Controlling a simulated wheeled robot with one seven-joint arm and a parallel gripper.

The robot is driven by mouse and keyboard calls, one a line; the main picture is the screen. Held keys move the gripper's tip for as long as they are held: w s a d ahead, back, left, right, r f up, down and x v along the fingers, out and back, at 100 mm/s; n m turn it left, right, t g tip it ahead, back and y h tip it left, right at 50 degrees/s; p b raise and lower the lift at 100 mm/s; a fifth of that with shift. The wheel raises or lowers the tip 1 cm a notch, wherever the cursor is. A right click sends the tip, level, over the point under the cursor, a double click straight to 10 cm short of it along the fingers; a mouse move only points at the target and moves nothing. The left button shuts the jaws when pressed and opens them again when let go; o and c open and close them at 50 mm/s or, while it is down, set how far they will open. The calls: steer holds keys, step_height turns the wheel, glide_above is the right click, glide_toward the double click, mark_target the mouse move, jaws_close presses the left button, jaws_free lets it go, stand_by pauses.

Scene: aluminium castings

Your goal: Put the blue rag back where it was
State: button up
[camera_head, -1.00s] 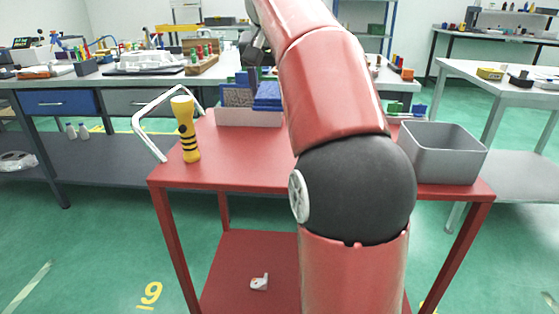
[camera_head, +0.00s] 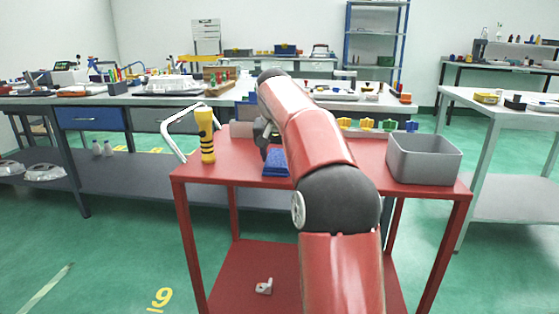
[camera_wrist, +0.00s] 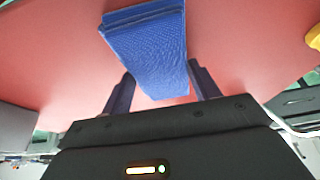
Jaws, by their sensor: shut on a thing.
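The blue rag (camera_head: 275,163) is a folded cloth over the middle of the red cart top, just left of my arm. It also shows in the wrist view (camera_wrist: 147,45), with its near end between my two dark fingers. My gripper (camera_wrist: 161,84) is shut on the rag. In the head view my gripper (camera_head: 266,142) is partly hidden by my arm. I cannot tell whether the rag's underside touches the cart top.
Colored pieces (camera_head: 365,125) line the back right. The cart top is clear around the rag.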

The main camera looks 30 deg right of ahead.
steer(key=o, duration=1.3)
steer(key=shift+r, duration=0.15)
steer(key=p+v, duration=0.2)
steer(key=v, duration=1)
steer(key=shift+s+a, duration=0.1)
steer(key=s+a+f+n+t, duration=0.1)
steer(key=s+a+f+n, duration=0.35)
steer(key=s+a, duration=0.8)
steer(key=s+a+f, duration=0.1)
steer(key=s+f, duration=0.5)
steer(key=s+a+f+n+y, duration=0.1)
steer(key=s+f, duration=0.4)
steer(key=s, duration=0.1)
steer(key=s+f+n+t+y, duration=0.1)
steer(key=s+f, duration=0.5)
steer(key=shift+s+a+f, duration=0.35)
steer(key=shift+s+a, duration=0.05)
